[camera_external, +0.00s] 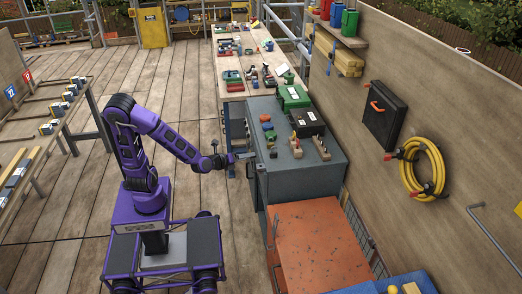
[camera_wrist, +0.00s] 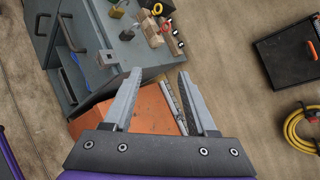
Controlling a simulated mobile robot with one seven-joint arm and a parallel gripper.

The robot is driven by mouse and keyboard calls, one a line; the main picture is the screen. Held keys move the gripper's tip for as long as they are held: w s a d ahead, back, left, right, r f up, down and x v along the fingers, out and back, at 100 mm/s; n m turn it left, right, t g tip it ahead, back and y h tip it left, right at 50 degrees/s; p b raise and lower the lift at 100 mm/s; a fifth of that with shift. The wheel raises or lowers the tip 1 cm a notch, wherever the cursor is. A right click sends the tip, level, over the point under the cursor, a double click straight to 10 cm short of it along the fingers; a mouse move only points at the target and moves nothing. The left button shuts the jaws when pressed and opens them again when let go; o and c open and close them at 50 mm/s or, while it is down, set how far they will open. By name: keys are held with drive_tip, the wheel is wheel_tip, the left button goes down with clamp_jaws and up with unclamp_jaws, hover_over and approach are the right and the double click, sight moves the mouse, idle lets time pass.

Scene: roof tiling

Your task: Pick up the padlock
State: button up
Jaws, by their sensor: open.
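My gripper (camera_wrist: 158,75) is open, with nothing between its two grey fingers in the wrist view. In the outside view my gripper (camera_external: 238,158) is beside the left side of a grey cabinet (camera_external: 315,182). A pale square metal piece (camera_wrist: 108,58) sits at the cabinet's edge, near the left finger.
Wooden blocks (camera_external: 320,147), a black case (camera_external: 308,122) and a green case (camera_external: 293,97) crowd the cabinet top. An orange surface (camera_external: 320,245) lies in front. A workbench (camera_external: 235,72) with tools stands behind. The plank floor (camera_external: 190,205) around my base is clear.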

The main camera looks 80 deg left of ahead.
drive_tip(key=s+a+f+n+g+h+p, duration=0.1)
drive_tip(key=s+f+n+g+h, duration=0.25)
drive_tip(key=f+n, duration=0.5)
drive_tip(key=s+f+n+g+h+p, duration=0.1)
drive_tip(key=s+f+n+g+h, duration=0.3)
drive_tip(key=n, duration=0.7)
drive_tip(key=w+a+r+n+t+h+p, duration=0.1)
drive_tip(key=w+a+r+n+t+h, duration=0.2)
drive_tip(key=n, duration=0.7)
drive_tip(key=w+a+r+n+t+h, duration=0.1)
drive_tip(key=w+n+t+h, duration=0.2)
drive_tip(key=n, duration=0.8)
drive_tip(key=n+t+y+b, duration=0.1)
drive_tip(key=n+t+y, duration=0.35)
drive_tip(key=n, duration=1.15)
approach(273, 154)
drive_tip(key=shift+g+y, duration=0.7)
drive_tip(key=shift+y, duration=0.2)
drive_tip(key=x, duration=0.3)
drive_tip(key=d+x, duration=0.1)
drive_tip(key=x, duration=0.1)
drive_tip(key=shift+w+r, duration=0.2)
drive_tip(key=shift+r, duration=0.1)
drive_tip(key=shift+a+b+x, duration=0.2)
drive_tip(key=shift+b+x, duration=0.1)
drive_tip(key=shift+x, duration=1)
drive_tip(key=shift+a+b+x, duration=0.15)
drive_tip(key=shift+b+x, duration=0.1)
drive_tip(key=shift+x, duration=1.1)
drive_tip(key=shift+r, duration=0.15)
